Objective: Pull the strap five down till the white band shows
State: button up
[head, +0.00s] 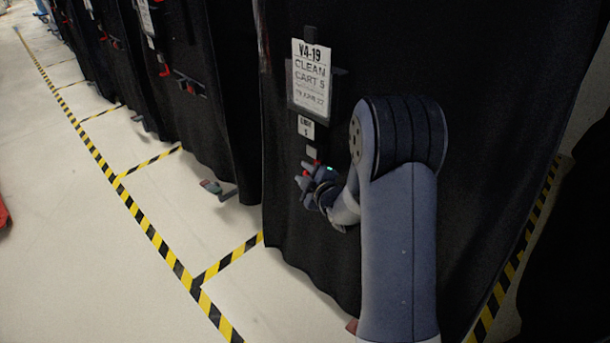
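A black-covered cart (430,70) fills the middle and right, with a white sign (311,78) reading "V4-19 CLEAN CART 5". Below the sign is a small white label (306,127) that seems to end in 5. Under it hangs a small grey piece (311,153), with a bit of red (316,162) just below, right above my gripper. My gripper (304,184) is at the cover's front, below the label. Its fingers point left, with red at them. The strap's lower part is hidden or too small to make out. I cannot tell whether the fingers hold it. I see no clear white band.
More black-covered carts (205,130) with red and dark fittings stand in a row to the left. A caster with a pedal (212,187) sticks out at the floor. Yellow-black tape (130,205) marks the pale floor, which is open at the left.

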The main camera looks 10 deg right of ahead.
jog(key=shift+w, duration=0.1)
jog(key=shift+c, duration=0.5)
grip_shut()
